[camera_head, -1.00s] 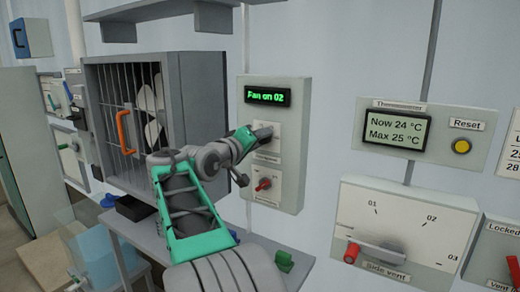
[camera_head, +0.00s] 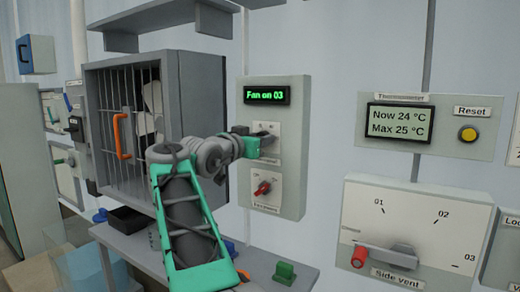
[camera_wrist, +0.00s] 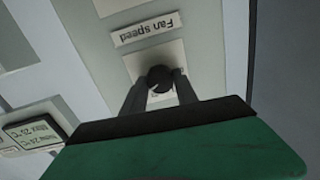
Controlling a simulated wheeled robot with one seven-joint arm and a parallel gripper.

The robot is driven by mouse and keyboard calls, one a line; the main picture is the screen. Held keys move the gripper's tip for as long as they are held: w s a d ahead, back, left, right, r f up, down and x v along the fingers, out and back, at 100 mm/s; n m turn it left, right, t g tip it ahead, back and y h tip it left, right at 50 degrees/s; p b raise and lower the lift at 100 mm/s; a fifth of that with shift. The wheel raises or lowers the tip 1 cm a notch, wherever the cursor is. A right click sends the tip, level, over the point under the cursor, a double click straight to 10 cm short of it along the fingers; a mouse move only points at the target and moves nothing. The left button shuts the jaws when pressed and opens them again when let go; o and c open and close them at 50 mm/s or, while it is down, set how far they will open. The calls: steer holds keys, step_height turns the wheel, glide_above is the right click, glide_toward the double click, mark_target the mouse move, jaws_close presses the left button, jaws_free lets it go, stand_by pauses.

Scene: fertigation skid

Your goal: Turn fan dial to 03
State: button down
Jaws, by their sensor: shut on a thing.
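The fan control panel (camera_head: 292,165) is a grey box on the wall, and its display (camera_head: 267,95) reads "Fan on 03" in green. My gripper (camera_head: 262,140) is at the upper dial plate of this panel. In the wrist view my gripper (camera_wrist: 160,88) is shut on the dark round fan dial (camera_wrist: 160,77), which sits on a pale plate by the upside-down label "Fan speed" (camera_wrist: 147,29). In the head view the dial is mostly hidden by my gripper. The caged fan (camera_head: 140,120) stands left of the panel.
A red-pointer knob (camera_head: 263,187) sits just below my gripper on the same panel. The thermometer panel (camera_head: 397,155) with a yellow reset button (camera_head: 468,134) and the side vent dial (camera_head: 410,215) are to the right. A grey shelf (camera_head: 262,262) lies below.

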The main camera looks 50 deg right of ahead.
steer(key=shift+f+m+b, duration=0.1)
steer(key=shift+m+b, duration=1.4)
steer(key=shift+m, duration=0.7)
steer(key=c, duration=0.9)
jaws_free()
steer(key=shift+c, duration=0.2)
steer(key=s+a, duration=0.1)
steer(key=a, duration=0.6)
steer(key=shift+a, duration=0.35)
